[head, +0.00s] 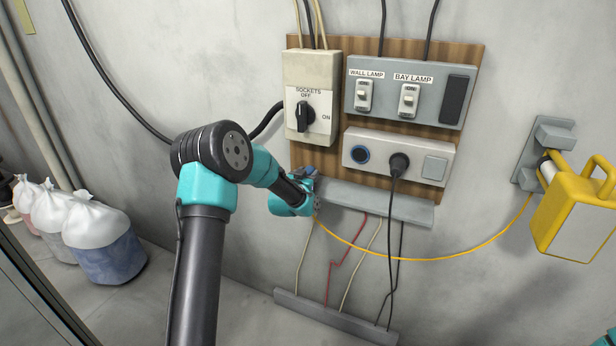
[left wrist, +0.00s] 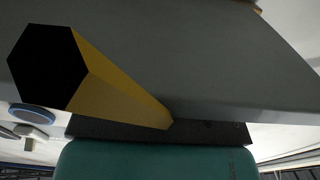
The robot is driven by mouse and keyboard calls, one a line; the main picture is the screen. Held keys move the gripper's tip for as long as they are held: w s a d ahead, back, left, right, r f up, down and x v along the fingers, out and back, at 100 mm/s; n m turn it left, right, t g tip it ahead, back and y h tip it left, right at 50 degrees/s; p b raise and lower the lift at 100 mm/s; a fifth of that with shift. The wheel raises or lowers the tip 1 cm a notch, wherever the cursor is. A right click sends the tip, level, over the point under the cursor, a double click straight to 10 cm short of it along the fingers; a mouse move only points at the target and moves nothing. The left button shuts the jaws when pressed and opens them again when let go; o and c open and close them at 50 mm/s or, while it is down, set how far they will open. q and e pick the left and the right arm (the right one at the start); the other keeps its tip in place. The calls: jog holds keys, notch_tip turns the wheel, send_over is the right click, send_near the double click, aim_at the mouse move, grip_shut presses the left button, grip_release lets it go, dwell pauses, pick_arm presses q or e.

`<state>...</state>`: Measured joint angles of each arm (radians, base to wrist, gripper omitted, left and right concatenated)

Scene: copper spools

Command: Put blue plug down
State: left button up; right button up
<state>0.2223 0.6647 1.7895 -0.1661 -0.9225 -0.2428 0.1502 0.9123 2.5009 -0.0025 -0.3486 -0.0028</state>
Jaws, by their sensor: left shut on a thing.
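My left gripper (head: 306,182) is at the left end of the grey ledge (head: 385,203) below the socket box. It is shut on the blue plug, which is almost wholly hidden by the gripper. The plug's yellow cable (head: 430,260) hangs from the gripper and runs right to the yellow lamp (head: 572,212). In the left wrist view the cable (left wrist: 115,95) shows large and close, in front of the grey surface of the ledge (left wrist: 200,50). I cannot tell whether the plug touches the ledge.
Above are the rotary switch box (head: 312,97) and lamp switch panel (head: 410,92). Thin wires run below the ledge. Filled bags (head: 100,240) stand at left.

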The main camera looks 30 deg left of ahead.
pick_arm(q)
jog(key=shift+f, duration=0.8)
jog(key=o, duration=1.2)
jog(key=shift+s+f, duration=0.1)
jog(key=shift+f, duration=0.05)
jog(key=shift+r, duration=0.55)
jog(key=s+d, duration=0.1)
jog(key=s, duration=1.1)
jog(key=shift+r, duration=0.2)
jog(key=shift+w+d, duration=0.1)
